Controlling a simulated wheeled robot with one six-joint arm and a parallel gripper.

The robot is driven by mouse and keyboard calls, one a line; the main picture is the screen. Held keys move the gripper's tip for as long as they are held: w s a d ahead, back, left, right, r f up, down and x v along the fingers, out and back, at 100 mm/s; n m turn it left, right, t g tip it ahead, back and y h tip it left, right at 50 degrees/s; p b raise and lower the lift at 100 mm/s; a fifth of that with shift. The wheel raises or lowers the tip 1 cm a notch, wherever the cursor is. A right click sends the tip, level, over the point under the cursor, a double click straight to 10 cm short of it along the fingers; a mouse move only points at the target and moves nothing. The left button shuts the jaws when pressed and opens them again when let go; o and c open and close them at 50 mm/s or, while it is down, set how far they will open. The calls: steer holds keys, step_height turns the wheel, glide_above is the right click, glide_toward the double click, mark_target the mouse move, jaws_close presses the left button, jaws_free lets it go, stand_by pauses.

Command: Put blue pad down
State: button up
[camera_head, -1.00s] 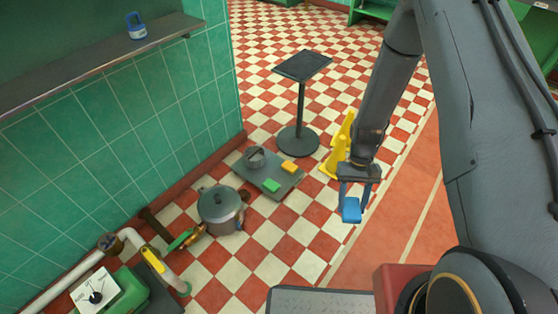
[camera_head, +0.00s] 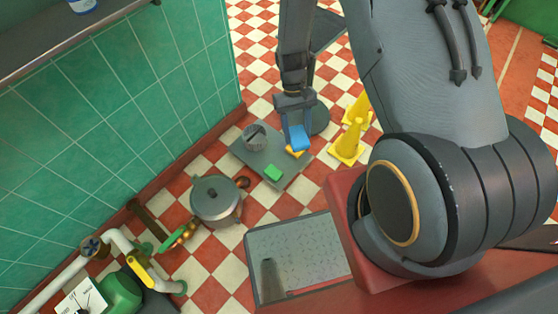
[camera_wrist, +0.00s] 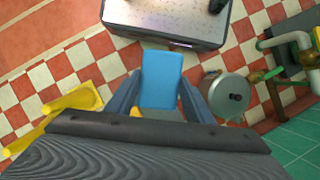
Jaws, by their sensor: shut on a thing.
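The blue pad (camera_head: 298,137) is held between the fingers of my gripper (camera_head: 295,122). In the head view it hangs over the right part of a low grey board. It also fills the middle of the wrist view (camera_wrist: 161,78), between both fingers. A green pad (camera_head: 273,173) lies near the board's front edge. An orange pad (camera_head: 293,153) is partly hidden behind the blue pad. The grey board (camera_head: 290,176) lies low on the floor. I cannot tell the exact height of the blue pad above it.
A grey pot (camera_head: 214,199) stands left of the board, and a small metal pot (camera_head: 254,137) sits on the board's back part. Yellow cones (camera_head: 349,140) stand to the right. Pipes and a green valve box (camera_head: 119,293) are at the lower left, beside the green tiled wall (camera_head: 120,110).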

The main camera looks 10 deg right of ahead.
mark_target(285, 163)
steer(key=shift+w+a+f+n+t+h+b, duration=0.1)
steer(key=shift+w+f+n+h+b, duration=1.05)
steer(key=shift+f+b, duration=6.1)
steer(key=shift+w+a+f+n+t+y+b, duration=0.2)
steer(key=shift+w+f+n+b, duration=0.9)
steer(key=shift+w+f+b, duration=4.35)
steer(key=shift+w+f+n+h+b, duration=0.35)
steer(key=shift+w+f+n+b, duration=0.55)
steer(key=shift+f+b, duration=8.1)
steer(key=shift+s+r+n+b, duration=0.25)
steer(key=shift+b, duration=0.35)
steer(key=o, duration=1.1)
steer(key=shift+f, duration=0.1)
